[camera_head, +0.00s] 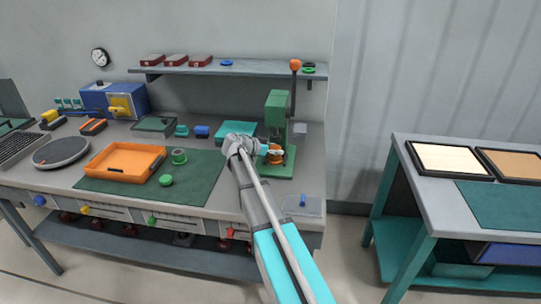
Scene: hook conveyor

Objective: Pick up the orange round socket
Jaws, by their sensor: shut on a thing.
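The orange round socket (275,157) sits at the base of the green press (278,118), low in front of its column. My gripper (272,150) reaches in from the left and is shut on the orange socket. The fingers are small in the picture and partly cover the socket's upper side. Whether the socket touches the press base cannot be told.
A teal box (236,129) stands behind my wrist. A shelf (230,68) runs above the bench. Another table (443,185) stands at the right.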

